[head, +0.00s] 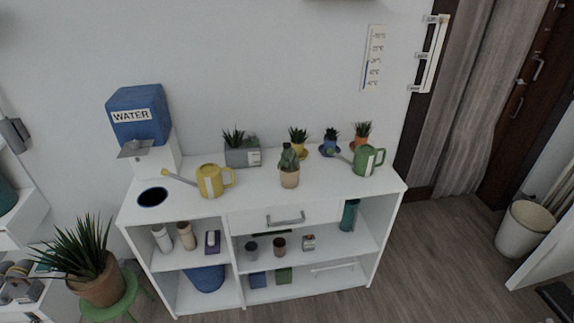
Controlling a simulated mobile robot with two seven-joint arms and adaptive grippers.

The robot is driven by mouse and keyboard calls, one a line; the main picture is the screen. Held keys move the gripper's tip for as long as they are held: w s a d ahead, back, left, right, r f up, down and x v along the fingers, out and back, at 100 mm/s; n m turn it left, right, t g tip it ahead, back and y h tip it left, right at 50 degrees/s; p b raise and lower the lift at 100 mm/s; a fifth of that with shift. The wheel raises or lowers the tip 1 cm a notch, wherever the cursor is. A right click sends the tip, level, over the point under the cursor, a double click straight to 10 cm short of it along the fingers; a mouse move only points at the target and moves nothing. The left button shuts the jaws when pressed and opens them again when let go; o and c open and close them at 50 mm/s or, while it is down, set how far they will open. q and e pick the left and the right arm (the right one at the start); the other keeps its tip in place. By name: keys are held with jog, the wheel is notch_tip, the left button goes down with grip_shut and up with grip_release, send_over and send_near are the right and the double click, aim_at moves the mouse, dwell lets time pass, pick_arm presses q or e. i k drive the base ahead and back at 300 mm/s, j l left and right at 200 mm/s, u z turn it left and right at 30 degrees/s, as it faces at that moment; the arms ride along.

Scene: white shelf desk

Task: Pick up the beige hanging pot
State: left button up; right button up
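A small beige pot (289,179) with a green cactus-like plant stands upright near the front of the white shelf desk's top (330,195). It is the beige pot I can make out on the desk; I cannot tell whether it has a hanger. Neither of my grippers is in the head view.
A yellow watering can (211,181) stands left of the pot, a green one (368,160) right. Behind are a grey planter (242,157) and several small potted plants. A blue WATER dispenser (139,114) stands back left. A potted plant (100,282) on a green stool is front left.

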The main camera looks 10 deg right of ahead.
aim_at(289, 166)
jog(key=i+l+u, duration=0.15)
jog(key=l, duration=0.5)
jog(key=i+l+u, duration=0.1)
jog(key=l, duration=0.6)
jog(key=i+l+u, duration=0.15)
jog(key=l, duration=0.5)
jog(key=i+l+u, duration=0.1)
jog(key=l, duration=0.6)
